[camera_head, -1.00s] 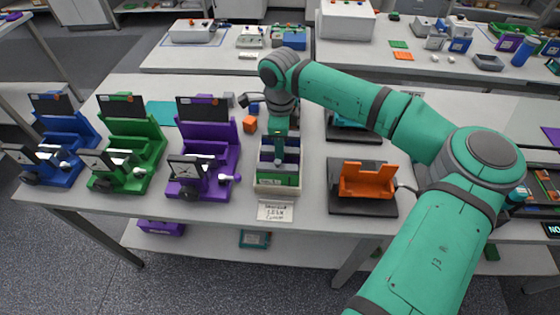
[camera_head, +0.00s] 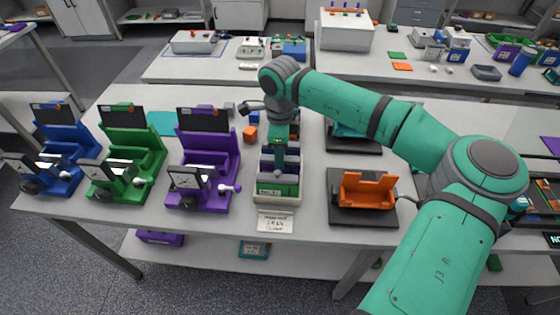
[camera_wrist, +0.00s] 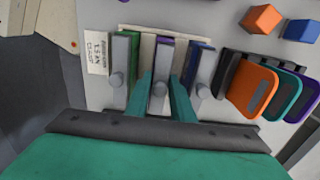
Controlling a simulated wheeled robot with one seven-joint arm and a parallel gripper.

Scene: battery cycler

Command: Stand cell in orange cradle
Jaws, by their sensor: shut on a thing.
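The orange cradle (camera_head: 368,190) stands empty on a dark base plate (camera_head: 350,217), to the right of the cell box. The cream cell box (camera_head: 277,202) holds upright cells: a green one (camera_wrist: 120,62) nearest the label, a purple one (camera_wrist: 163,58) in the middle and a blue one (camera_wrist: 199,65) at the far end. Each shows a grey face with a round knob. My gripper (camera_wrist: 161,88) is down at the box, its teal fingers shut on the purple cell, one on each side. In the head view my gripper (camera_head: 280,165) hides part of the box.
A purple fixture (camera_head: 203,165) with a clamp stands left of the box, with green (camera_head: 130,160) and blue (camera_head: 62,155) ones beyond. An orange cube (camera_head: 250,134) lies behind. Orange, teal and purple pieces (camera_wrist: 254,88) stand close past the box's far end.

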